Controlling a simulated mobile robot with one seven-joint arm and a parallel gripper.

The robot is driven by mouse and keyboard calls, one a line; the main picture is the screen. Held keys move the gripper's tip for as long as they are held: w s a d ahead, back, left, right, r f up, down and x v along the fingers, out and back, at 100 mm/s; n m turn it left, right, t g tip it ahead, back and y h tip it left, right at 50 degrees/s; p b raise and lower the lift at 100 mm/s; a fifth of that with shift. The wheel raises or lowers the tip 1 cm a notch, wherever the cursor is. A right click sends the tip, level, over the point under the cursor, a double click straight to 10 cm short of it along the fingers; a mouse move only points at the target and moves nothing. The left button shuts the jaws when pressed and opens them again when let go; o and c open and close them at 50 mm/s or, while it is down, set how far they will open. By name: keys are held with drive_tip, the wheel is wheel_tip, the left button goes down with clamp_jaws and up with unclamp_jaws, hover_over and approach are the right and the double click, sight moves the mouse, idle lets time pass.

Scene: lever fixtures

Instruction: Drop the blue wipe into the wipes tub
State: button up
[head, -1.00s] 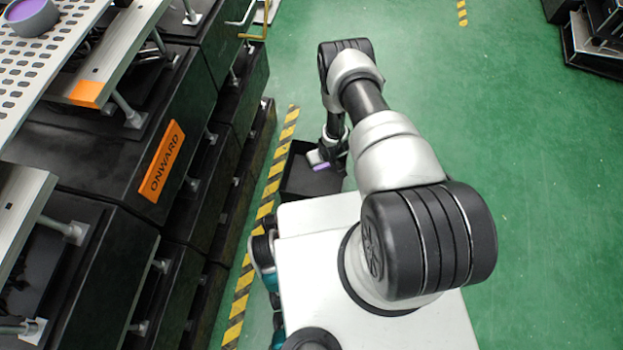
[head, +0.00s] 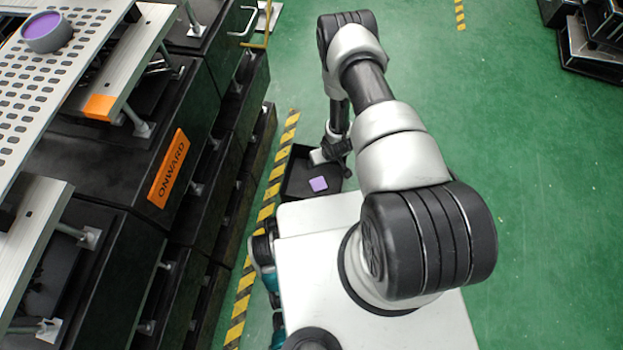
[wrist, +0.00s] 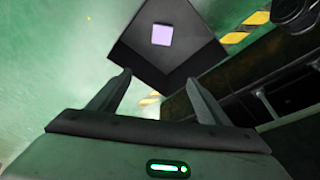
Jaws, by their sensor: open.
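The wipe (head: 318,184) is a small square that looks purple-blue. It shows inside a black open-topped tub (head: 297,160), against its dark floor. In the wrist view the wipe (wrist: 162,35) lies within the walls of the tub (wrist: 195,57), well clear of my fingers. My gripper (wrist: 157,80) is open and empty, its two fingers spread apart with the tub beyond them. In the head view my gripper (head: 322,156) is over the back part of the tub, and my arm hides part of the tub's right side.
Black cabinets with an orange ONWARD label (head: 168,168) stand at the left. A perforated shelf (head: 50,85) holds a round grey thing with a purple top (head: 47,32). Yellow-black floor tape (head: 265,210) runs beside the tub.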

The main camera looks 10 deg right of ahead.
drive_tip(key=p+v, duration=0.2)
drive_tip(key=v, duration=0.7)
drive_tip(key=shift+w+r, duration=0.1)
